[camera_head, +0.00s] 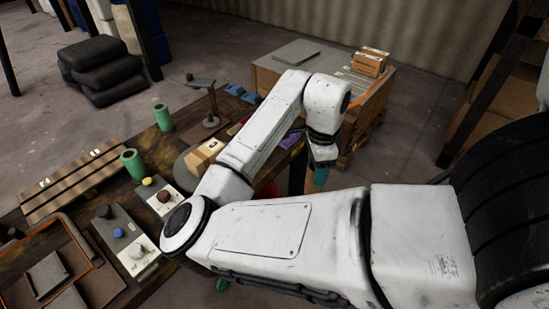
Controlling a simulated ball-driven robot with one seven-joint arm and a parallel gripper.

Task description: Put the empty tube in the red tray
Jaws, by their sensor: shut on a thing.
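My gripper (321,158) is beyond the table's right edge, pointing down. It is shut on a teal-green tube (320,177), which hangs below it in front of the wooden crate; the fingers are small and partly hidden. Two more green tubes stand on the table: one at the back (163,118) and one nearer (132,164). I cannot see whether the held tube is empty. Red patches (270,189) show beside my arm, mostly hidden; I cannot tell whether they belong to the red tray. A tray with an orange-red rim (82,238) lies at the lower left.
On the dark wooden table are grey panels with knobs (139,252), a slatted brown board (78,180), a grey stand (210,120) and a light wooden block (204,152). A large crate (374,98) stands behind my gripper. My arm hides the table's right part.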

